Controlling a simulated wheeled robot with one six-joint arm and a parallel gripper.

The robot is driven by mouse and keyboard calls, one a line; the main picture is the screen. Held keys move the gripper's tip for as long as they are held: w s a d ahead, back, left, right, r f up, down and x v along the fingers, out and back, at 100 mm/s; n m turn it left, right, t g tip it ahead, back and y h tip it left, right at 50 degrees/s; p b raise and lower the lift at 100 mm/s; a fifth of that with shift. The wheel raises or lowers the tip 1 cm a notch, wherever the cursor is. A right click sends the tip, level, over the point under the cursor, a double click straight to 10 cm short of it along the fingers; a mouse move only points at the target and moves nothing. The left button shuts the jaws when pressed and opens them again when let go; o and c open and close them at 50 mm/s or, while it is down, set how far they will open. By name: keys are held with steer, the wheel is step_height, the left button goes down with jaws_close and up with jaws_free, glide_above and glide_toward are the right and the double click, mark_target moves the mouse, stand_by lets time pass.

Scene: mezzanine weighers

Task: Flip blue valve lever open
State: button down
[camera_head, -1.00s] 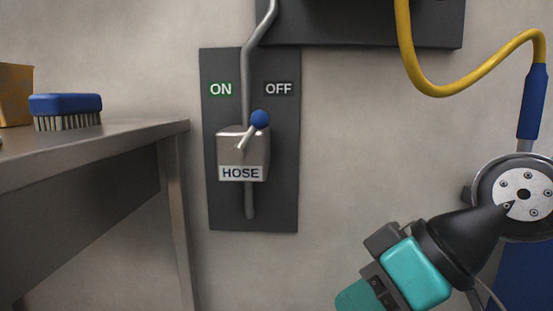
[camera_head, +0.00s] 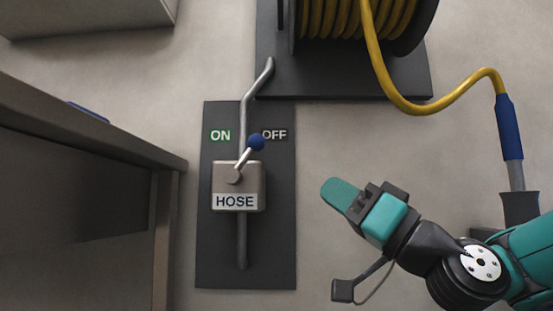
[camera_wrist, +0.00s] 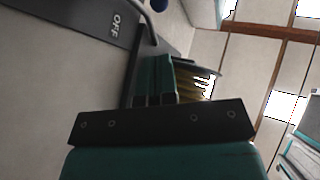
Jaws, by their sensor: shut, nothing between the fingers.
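The blue valve lever (camera_head: 256,142) has a round blue knob on a short metal arm. It tilts up and right toward the OFF label (camera_head: 274,135). It is mounted on a metal valve box (camera_head: 239,184) marked HOSE, on a dark wall panel (camera_head: 217,260). The green ON label (camera_head: 220,136) is to the left of the knob. My gripper (camera_head: 338,192) is to the right of the panel, pointing up-left, shut and empty, apart from the lever. In the wrist view my fingers (camera_wrist: 153,80) are together.
A yellow hose (camera_head: 440,103) hangs from a reel (camera_head: 345,25) on a dark plate above right. A metal table (camera_head: 110,130) stands at the left. Bare wall (camera_head: 325,140) lies between the panel and my gripper.

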mark_target(262, 145)
steer(key=p+x, duration=1.1)
steer(key=x, duration=0.2)
steer(key=shift+a+r, duration=0.15)
steer(key=shift+w+a+r, duration=0.1)
steer(key=shift+w+a, duration=0.1)
steer(key=shift+a, duration=0.05)
steer(key=shift+r, duration=0.1)
